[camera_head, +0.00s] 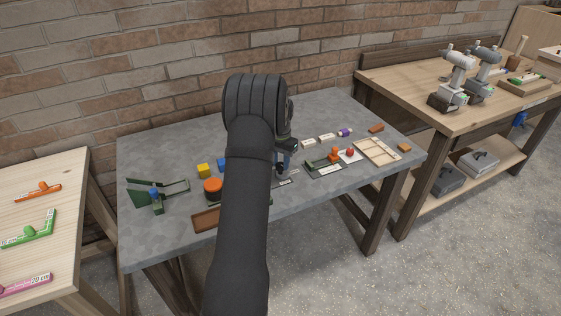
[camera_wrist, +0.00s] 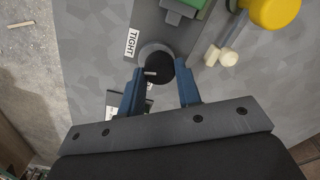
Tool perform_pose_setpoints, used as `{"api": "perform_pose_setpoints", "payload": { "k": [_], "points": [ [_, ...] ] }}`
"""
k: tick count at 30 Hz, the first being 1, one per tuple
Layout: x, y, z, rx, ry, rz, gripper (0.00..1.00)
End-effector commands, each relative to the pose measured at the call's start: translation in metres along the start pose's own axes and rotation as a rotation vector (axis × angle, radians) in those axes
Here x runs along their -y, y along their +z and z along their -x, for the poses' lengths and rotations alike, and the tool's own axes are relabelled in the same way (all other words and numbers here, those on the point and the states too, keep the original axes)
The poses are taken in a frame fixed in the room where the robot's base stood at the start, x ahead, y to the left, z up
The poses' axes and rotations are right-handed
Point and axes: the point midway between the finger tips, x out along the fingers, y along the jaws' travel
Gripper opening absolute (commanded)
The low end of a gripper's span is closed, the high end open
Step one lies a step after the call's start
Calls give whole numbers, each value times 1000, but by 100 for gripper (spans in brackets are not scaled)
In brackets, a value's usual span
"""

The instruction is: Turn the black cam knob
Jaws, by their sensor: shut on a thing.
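The black cam knob (camera_wrist: 160,70) shows in the wrist view, with a pale pointer line on its top. It sits on a round grey base (camera_wrist: 150,50) at the end of a dark grey plate (camera_wrist: 150,18). A white label reading "TIGHT" (camera_wrist: 132,42) lies beside it on the left. My gripper (camera_wrist: 161,76) has its two blue fingers on either side of the knob and is shut on it. Its contact with the knob is partly hard to see. In the head view my arm hides most of the gripper and the knob.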

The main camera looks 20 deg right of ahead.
Motion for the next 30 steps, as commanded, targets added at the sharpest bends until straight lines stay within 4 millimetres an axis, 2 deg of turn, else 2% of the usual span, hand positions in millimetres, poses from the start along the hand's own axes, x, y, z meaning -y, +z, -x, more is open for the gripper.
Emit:
{"api": "perform_pose_setpoints", "payload": {
  "k": [12,30],
  "points": [
    [0,0,0,0,0,-217,8],
    [0,0,0,0,0,-257,8]
  ]
}}
